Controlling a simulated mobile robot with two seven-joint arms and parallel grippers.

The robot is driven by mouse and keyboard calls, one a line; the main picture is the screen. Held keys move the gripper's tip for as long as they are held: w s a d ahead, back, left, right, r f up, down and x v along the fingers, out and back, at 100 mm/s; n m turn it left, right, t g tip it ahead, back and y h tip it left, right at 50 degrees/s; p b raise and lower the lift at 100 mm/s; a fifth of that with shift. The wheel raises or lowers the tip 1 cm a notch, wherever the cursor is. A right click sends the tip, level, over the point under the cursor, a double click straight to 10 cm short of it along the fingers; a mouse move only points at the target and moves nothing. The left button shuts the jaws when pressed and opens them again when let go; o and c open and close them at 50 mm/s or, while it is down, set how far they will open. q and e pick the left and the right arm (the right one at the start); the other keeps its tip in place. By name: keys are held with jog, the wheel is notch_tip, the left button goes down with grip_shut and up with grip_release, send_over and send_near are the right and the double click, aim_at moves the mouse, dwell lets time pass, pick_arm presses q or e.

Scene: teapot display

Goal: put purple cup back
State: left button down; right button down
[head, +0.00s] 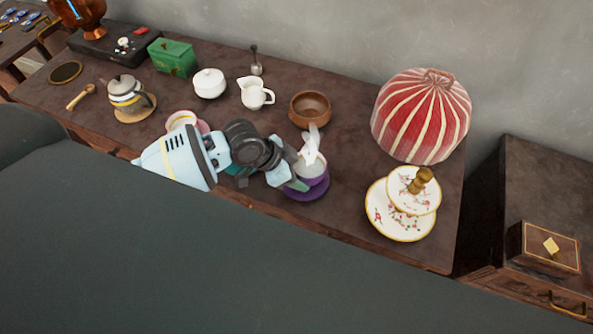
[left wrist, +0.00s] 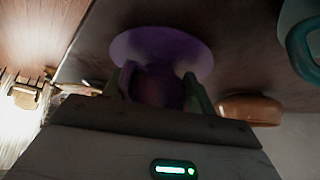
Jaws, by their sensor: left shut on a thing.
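The purple cup (head: 301,183) is at the front edge of the dark table, right of the middle in the head view. A purple saucer (head: 318,191) is right under it; I cannot tell whether they touch. My left gripper (head: 309,160) reaches in from the left and is shut on the cup, hiding part of it. In the left wrist view the purple cup (left wrist: 155,88) sits between the two fingers, with the round purple saucer (left wrist: 160,48) beyond it. My right gripper is not in view.
A brown bowl (head: 310,107) stands just behind the cup. A white creamer (head: 254,94) and a white sugar pot (head: 209,83) are further left. A pink cup (head: 181,119) is partly hidden by my arm. A tiered plate stand (head: 393,222) and a striped red cosy (head: 422,116) stand to the right.

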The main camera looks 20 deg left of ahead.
pick_arm(q)
jog(key=shift+f, duration=0.4)
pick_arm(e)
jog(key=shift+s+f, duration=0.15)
pick_arm(q)
jog(key=shift+s+f, duration=0.1)
jog(key=shift+f, duration=0.1)
jog(key=c, duration=0.9)
grip_release()
jog(key=o, duration=0.6)
jog(key=shift+s+f, duration=0.1)
jog(key=shift+f, duration=0.2)
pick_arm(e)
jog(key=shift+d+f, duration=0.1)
pick_arm(q)
jog(key=shift+s, duration=0.1)
jog(key=shift+a+r, duration=0.1)
jog(key=shift+r, duration=0.15)
jog(key=v, duration=0.8)
jog(key=p+v, duration=0.1)
jog(key=v, duration=0.4)
jog(key=shift+w+d+r, duration=0.25)
jog(key=shift+w+d, duration=0.05)
jog(key=shift+w, duration=0.15)
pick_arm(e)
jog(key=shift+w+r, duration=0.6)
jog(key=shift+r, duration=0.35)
